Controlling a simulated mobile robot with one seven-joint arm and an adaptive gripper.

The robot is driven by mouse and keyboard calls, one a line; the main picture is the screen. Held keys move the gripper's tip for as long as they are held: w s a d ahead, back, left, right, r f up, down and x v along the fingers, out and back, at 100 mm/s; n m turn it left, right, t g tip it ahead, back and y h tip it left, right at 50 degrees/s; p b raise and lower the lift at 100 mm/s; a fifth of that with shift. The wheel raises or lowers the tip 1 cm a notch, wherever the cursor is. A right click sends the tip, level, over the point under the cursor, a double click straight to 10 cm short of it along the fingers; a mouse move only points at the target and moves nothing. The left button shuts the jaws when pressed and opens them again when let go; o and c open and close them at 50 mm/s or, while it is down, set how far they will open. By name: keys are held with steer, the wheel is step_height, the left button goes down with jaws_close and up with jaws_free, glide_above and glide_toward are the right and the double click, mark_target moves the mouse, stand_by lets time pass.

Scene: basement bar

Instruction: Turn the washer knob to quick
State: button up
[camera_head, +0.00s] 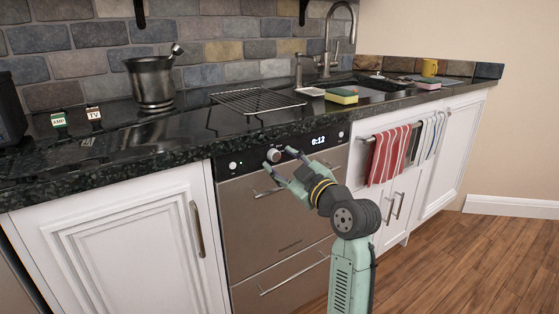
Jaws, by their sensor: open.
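The washer (270,221) is a steel-fronted appliance under the dark counter, with a black control strip along its top. A round silver knob (273,155) sits on that strip, left of a lit display (318,140) that reads 6:12. A small round button (233,165) is at the strip's left end. My gripper (278,166) is open, its two pale green fingers pointing up and left at the strip. The fingertips are close to the knob, one just right of it and one below it. I cannot tell whether they touch it. The setting marks are too small to read.
Handle bars (268,192) cross the washer's drawer fronts close to the gripper. The counter edge (190,156) overhangs just above the strip. Red striped towels (389,154) hang on a rail at right. A white cabinet (125,245) stands at left. Wooden floor (470,255) is clear at right.

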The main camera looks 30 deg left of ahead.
steer(key=v, duration=1)
